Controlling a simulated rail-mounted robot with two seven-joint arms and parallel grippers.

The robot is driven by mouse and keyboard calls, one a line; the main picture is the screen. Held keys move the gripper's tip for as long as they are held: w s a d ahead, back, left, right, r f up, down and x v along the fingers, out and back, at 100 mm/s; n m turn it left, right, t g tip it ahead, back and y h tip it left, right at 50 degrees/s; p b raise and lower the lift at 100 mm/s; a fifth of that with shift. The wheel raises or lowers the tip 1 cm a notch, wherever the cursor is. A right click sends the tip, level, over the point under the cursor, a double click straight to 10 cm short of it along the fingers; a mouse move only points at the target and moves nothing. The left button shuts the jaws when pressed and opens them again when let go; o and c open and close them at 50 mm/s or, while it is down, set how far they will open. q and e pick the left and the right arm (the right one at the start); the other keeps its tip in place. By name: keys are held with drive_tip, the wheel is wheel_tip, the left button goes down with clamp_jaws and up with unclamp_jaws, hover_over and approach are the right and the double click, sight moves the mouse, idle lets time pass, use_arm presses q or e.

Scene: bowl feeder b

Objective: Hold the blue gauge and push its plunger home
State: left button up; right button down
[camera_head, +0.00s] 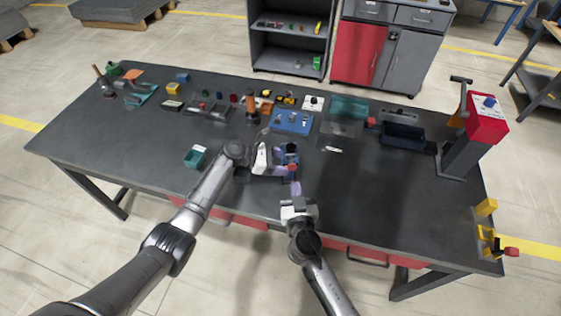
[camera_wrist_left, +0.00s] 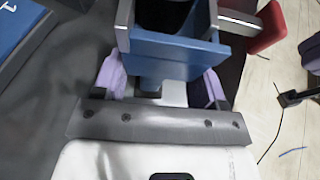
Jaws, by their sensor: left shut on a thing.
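The blue gauge (camera_head: 291,149) is held over the front middle of the table. My left gripper (camera_head: 279,164) is shut on it, and in the left wrist view the blue body (camera_wrist_left: 172,55) sits between the two purple fingers (camera_wrist_left: 163,85). The gauge's red plunger end (camera_head: 292,167) faces the front edge; it also shows in the left wrist view (camera_wrist_left: 266,28), on a grey rod standing out from the body. My right gripper (camera_head: 296,188) is just in front of the red end, its purple fingertips seemingly together. Whether it touches the plunger is hard to tell.
A teal open box (camera_head: 195,157) stands left of my left gripper. A blue board (camera_head: 292,121) lies behind the gauge, with bins and small parts along the back. A red press (camera_head: 485,120) stands at the right.

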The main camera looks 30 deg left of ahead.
idle(0.3)
use_arm(q)
drive_tip(key=o, duration=1.3)
drive_tip(key=shift+o, duration=0.2)
drive_tip(key=f+p+v, duration=0.2)
drive_tip(key=p+v, duration=0.1)
drive_tip(key=v, duration=1.6)
drive_tip(key=shift+s+a+f, duration=0.25)
drive_tip(key=shift+s+a, duration=0.25)
drive_tip(key=shift+a, duration=0.1)
